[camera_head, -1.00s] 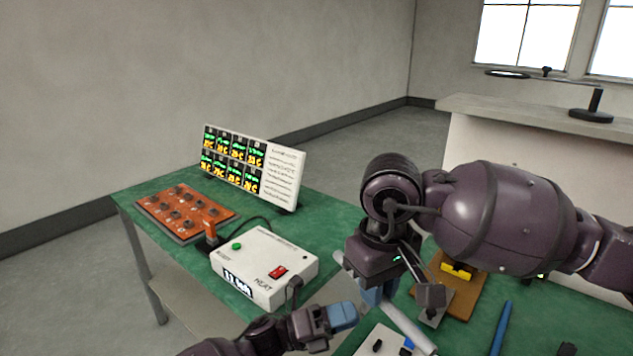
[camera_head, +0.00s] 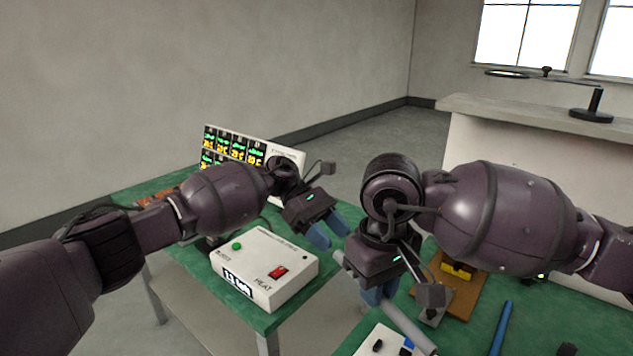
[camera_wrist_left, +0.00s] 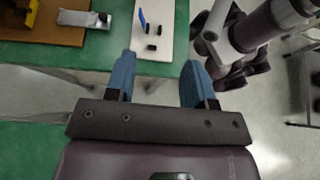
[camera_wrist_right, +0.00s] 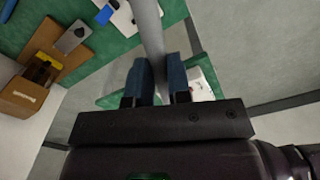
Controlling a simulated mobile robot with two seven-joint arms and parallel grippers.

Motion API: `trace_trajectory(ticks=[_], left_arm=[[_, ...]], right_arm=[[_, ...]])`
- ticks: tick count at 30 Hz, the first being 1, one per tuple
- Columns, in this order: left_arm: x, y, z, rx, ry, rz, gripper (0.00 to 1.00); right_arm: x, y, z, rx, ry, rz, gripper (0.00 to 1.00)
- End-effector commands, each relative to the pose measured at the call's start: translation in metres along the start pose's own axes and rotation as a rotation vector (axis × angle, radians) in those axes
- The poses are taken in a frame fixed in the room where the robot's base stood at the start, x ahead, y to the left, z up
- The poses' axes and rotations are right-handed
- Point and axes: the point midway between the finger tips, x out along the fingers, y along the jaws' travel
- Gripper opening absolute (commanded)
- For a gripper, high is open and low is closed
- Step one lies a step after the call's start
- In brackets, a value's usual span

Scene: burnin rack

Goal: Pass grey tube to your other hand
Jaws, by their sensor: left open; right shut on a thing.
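The grey tube (camera_head: 408,325) is held up at a slant in my right gripper (camera_head: 374,296), its near end pointing down to the right. In the right wrist view the tube (camera_wrist_right: 149,28) runs up between the blue fingers of the right gripper (camera_wrist_right: 160,78), which are shut on it. My left gripper (camera_head: 326,234) is open and empty, just left of the right gripper and above the white box, apart from the tube.
The white box (camera_head: 262,265) with a red switch stands below my left gripper. A display panel (camera_head: 228,146) stands behind my left arm. A brown board (camera_head: 462,291) with a yellow part, a white plate (camera_head: 372,341) and a blue rod (camera_head: 501,328) lie on the green table at right.

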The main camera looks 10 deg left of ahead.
Motion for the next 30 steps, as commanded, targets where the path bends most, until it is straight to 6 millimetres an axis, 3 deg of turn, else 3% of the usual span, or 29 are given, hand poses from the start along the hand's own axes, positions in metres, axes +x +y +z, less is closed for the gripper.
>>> trace_trajectory(ticks=[3,6,13,20,30], left_arm=[[-0.035,0.002,0.017,0.081,0.117,-0.057,0.49],[-0.055,0.001,0.033,0.137,0.188,-0.12,0.49],[-0.075,-0.004,0.066,0.216,0.264,-0.254,0.49],[-0.072,-0.008,0.072,0.234,0.278,-0.295,0.49],[-0.029,-0.02,0.058,0.234,0.276,-0.295,0.49]], right_arm=[[0.0,0.0,0.0,0.0,0.0,0.0,0.0],[0.0,0.0,0.0,0.0,0.0,0.0,0.0],[0.0,0.0,0.0,0.0,0.0,0.0,0.0],[0.0,0.0,0.0,0.0,0.0,0.0,0.0],[0.0,0.0,0.0,0.0,0.0,0.0,0.0]])
